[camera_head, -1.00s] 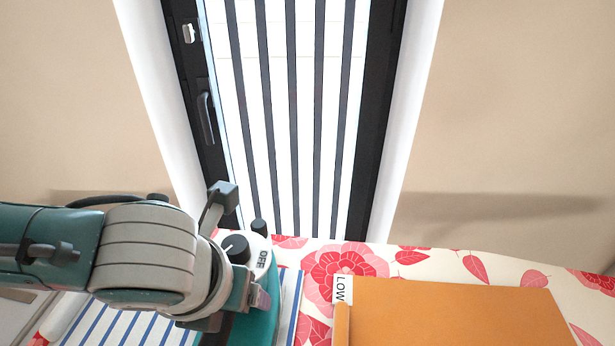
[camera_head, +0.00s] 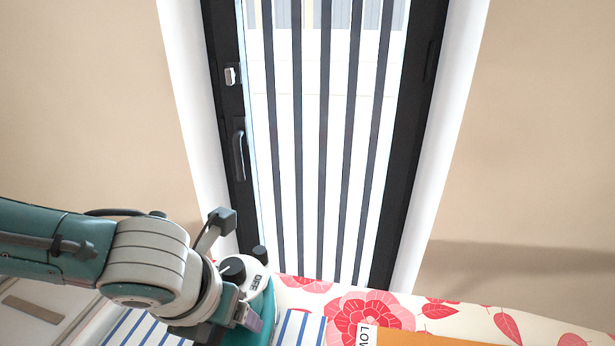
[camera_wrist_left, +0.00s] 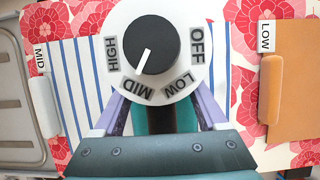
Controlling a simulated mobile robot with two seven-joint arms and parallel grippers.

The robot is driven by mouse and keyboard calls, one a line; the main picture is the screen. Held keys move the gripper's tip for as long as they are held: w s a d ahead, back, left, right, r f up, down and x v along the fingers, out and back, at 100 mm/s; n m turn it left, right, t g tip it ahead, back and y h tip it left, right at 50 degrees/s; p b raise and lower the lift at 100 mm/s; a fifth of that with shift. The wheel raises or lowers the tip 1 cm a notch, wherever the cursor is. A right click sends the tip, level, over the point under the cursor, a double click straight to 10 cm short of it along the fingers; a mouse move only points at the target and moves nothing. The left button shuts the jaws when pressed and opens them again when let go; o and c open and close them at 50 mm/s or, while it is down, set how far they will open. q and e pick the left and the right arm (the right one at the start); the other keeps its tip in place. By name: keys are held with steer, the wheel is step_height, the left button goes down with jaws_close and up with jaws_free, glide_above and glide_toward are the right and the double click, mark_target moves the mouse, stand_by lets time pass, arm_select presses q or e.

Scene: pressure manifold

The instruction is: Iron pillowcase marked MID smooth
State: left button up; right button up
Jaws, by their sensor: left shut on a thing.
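The teal iron (camera_head: 262,318) stands on a blue-and-white striped pillowcase (camera_head: 300,327), which also shows in the left wrist view (camera_wrist_left: 68,80). A white tag (camera_wrist_left: 40,58) reading MID lies at its left side. The iron's dial (camera_wrist_left: 150,45) is black on a white disc lettered OFF, LOW, MID and HIGH; its white mark points toward MID. My left gripper (camera_wrist_left: 165,118) is shut on the iron, one finger on each side of its teal handle. The gripper hides much of the iron and the cloth beneath. My right gripper is not in view.
An orange cloth (camera_wrist_left: 298,85) with a LOW tag (camera_wrist_left: 265,38) lies to the right on the red-flowered board cover (camera_head: 430,322). A pale grey panelled thing (camera_head: 40,308) is at the lower left. A barred window or door (camera_head: 320,150) stands behind the board.

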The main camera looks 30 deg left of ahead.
arm_select(q)
steer(key=shift+w+a+f+b, duration=0.1)
steer(key=shift+w+a+b, duration=0.1)
steer(key=shift+w, duration=0.35)
steer(key=shift+w+a+b, duration=0.1)
steer(key=shift+w+b, duration=0.1)
steer(key=shift+w, duration=0.3)
steer(key=shift+w+d, duration=0.2)
steer(key=shift+d, duration=0.35)
steer(key=shift+w+d, duration=0.1)
steer(key=shift+d, duration=0.65)
steer(key=shift+w+d, duration=0.2)
steer(key=shift+d, duration=0.65)
steer(key=shift+w+d, duration=0.15)
steer(key=shift+d, duration=0.65)
steer(key=shift+w+d, duration=0.2)
steer(key=shift+d, duration=0.65)
steer(key=shift+s+r+p, duration=0.25)
steer(key=shift+s+p, duration=0.05)
steer(key=shift+p, duration=0.1)
steer(key=shift+s+d+p, duration=0.2)
steer(key=shift+s+p, duration=0.5)
steer(key=shift+s, duration=0.25)
steer(key=shift+s+d+p, duration=0.2)
steer(key=shift+s+p, duration=0.45)
steer(key=shift+s, duration=0.25)
step_height(320, 180, up, 7)
steer(key=p, duration=0.7)
